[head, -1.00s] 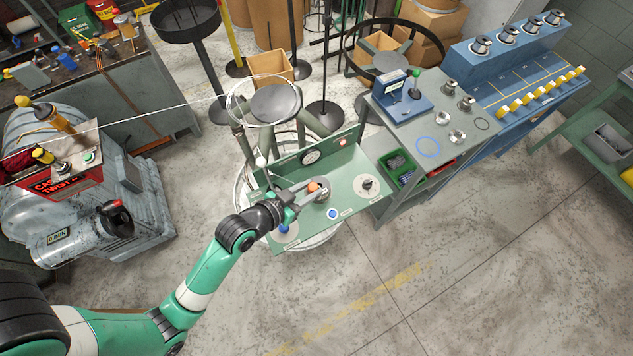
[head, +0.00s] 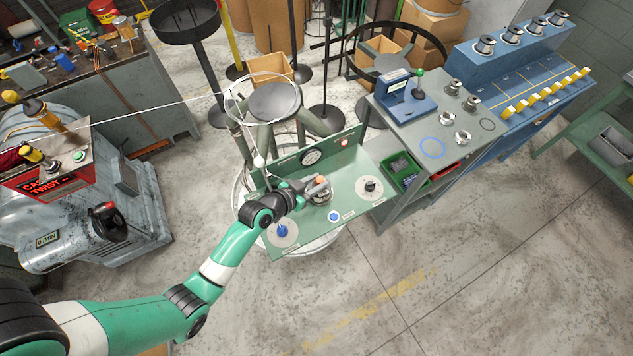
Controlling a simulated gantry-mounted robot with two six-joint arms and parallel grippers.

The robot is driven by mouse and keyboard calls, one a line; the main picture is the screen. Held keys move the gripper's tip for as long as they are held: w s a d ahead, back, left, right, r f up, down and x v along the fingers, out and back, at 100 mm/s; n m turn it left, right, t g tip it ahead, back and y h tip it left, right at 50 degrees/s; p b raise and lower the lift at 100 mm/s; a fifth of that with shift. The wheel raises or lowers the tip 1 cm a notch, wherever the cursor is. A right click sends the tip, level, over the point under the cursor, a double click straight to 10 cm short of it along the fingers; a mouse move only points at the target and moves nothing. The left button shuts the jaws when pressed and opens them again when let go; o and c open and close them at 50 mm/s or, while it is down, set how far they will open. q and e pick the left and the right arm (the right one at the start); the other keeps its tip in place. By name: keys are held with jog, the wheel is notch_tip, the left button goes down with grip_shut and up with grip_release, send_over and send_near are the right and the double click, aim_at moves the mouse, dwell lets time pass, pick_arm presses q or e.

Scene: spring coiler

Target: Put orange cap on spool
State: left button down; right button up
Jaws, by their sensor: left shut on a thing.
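My left gripper (head: 307,188) reaches in over the green panel (head: 340,171) from the left. It is shut on the orange cap (head: 321,181), which shows small at its fingertips. A round metal spool (head: 322,198) sits on the panel just below the cap, partly hidden by the gripper. The cap overlaps the spool's top edge in the head view; I cannot tell whether they touch. My right gripper is not in view.
On the panel are a gauge (head: 311,157), a blue knob (head: 282,231) and a black knob (head: 370,187). A grey table (head: 440,130) with more spools and a green bin (head: 404,170) stands to the right. A thin wire runs above from the left.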

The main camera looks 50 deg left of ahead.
pick_arm(q)
jog(key=shift+f, duration=0.1)
jog(key=shift+f+b, duration=0.55)
jog(key=shift+b, duration=0.05)
jog(key=c, duration=0.6)
grip_release()
jog(key=shift+r, duration=0.1)
jog(key=s+r+p, duration=0.2)
jog(key=shift+s+r, duration=0.2)
jog(key=shift+r, duration=0.15)
jog(key=p+v, duration=0.1)
jog(key=v, duration=0.8)
jog(key=shift+s+d+f+p, duration=0.1)
jog(key=shift+s+p, duration=0.05)
jog(key=shift+p, duration=0.15)
